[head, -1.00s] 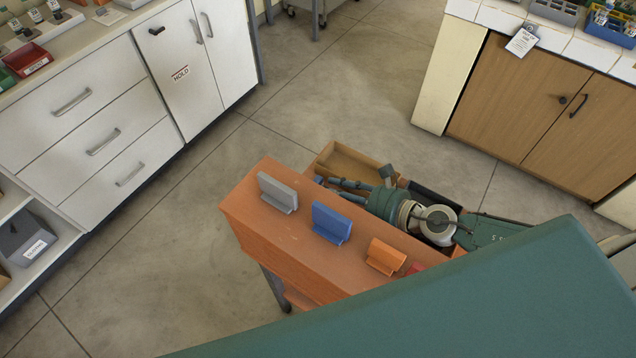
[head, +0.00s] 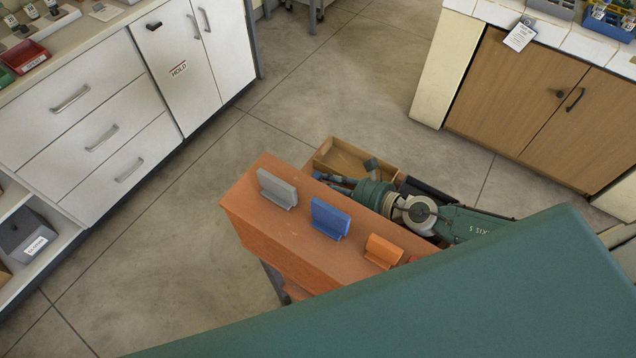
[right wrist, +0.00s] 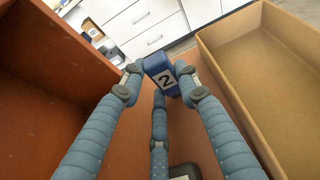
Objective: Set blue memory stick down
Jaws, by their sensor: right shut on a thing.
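The blue memory stick (right wrist: 171,75), marked with a white "2" label, is between the fingertips of my right gripper (right wrist: 160,73) in the right wrist view. The right gripper is shut on it. In the head view my right gripper (head: 338,183) is low behind the orange-brown cabinet, beside an open wooden tray, and the stick is mostly hidden there. In the right wrist view a bare reddish-brown surface lies beneath, and I cannot tell whether the stick touches it. My left gripper is not in view.
On the cabinet top (head: 262,218) stand grey (head: 277,188), blue (head: 330,218) and orange (head: 383,251) holders. The wooden tray (right wrist: 225,68) has a raised wall right of my fingers. A reddish-brown panel (right wrist: 40,70) rises on the left. White drawers (head: 90,115) stand farther left.

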